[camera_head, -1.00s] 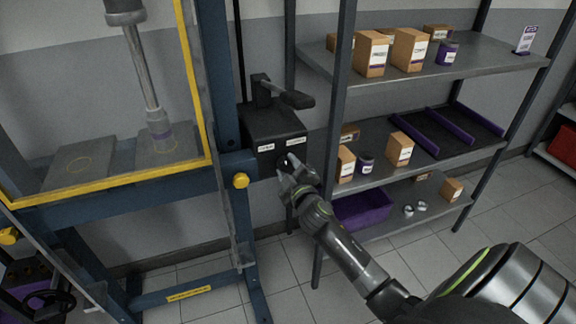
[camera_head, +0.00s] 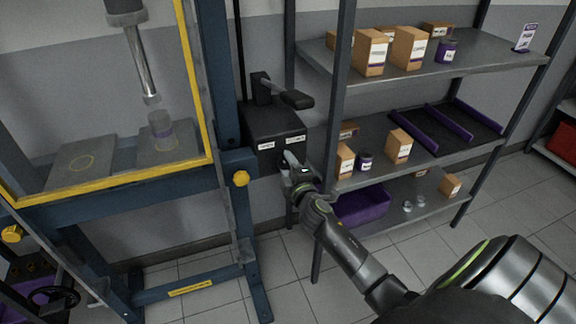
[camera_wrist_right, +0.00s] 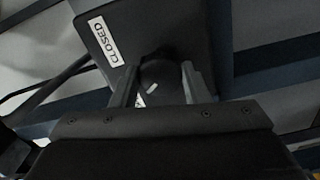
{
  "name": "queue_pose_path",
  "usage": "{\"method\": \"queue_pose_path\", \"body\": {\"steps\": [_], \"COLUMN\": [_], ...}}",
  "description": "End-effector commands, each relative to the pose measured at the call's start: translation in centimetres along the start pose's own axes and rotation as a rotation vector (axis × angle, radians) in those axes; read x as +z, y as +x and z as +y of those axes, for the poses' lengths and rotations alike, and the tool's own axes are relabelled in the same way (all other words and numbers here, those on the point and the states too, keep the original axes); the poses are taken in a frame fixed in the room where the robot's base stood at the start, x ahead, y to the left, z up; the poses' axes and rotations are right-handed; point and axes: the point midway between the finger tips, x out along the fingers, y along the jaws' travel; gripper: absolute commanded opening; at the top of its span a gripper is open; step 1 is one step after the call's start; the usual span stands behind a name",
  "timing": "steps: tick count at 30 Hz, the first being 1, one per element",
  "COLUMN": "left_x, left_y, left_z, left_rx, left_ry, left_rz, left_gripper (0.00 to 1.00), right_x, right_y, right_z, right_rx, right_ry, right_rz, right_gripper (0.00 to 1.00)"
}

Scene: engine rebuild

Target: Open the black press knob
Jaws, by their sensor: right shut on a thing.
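The black press knob (camera_wrist_right: 158,76) is on the face of the black pump box (camera_head: 272,130), below its white labels. In the right wrist view it sits between the two fingers, and one label on the box (camera_wrist_right: 150,30) reads CLOSED. My right gripper (camera_head: 286,166) is at the box's lower front and is shut on the knob (camera_wrist_right: 160,88); in the head view the gripper mostly hides the knob. My left gripper is not in view.
The blue press frame (camera_head: 225,200) with yellow edging stands at left, its ram (camera_head: 145,65) above a cylinder (camera_head: 160,130) on a plate. A shelf rack (camera_head: 440,68) with boxes stands close at right. A black lever (camera_head: 285,95) tops the box.

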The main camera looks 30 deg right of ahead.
Motion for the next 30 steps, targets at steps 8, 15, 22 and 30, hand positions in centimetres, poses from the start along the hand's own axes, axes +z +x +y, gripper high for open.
{"method": "queue_pose_path", "body": {"steps": [8, 15, 22, 30], "left_x": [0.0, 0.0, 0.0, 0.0], "left_y": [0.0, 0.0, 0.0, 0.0], "left_z": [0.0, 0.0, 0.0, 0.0], "left_rx": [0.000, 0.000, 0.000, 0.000], "left_ry": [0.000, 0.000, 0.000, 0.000], "left_rz": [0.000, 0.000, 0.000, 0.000], "left_gripper": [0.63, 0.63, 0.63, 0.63], "right_x": [0.1, 0.0, 0.0, 0.1], "right_y": [-0.1, 0.0, -0.3, -4.1], "right_z": [-0.2, -0.1, -0.1, -0.2], "right_rx": [-0.003, -0.002, -0.001, -0.003], "right_ry": [0.002, 0.002, 0.002, 0.004], "right_rz": [-0.001, -0.001, 0.000, -0.001], "right_gripper": [0.46, 0.63, 0.63, 0.63]}}
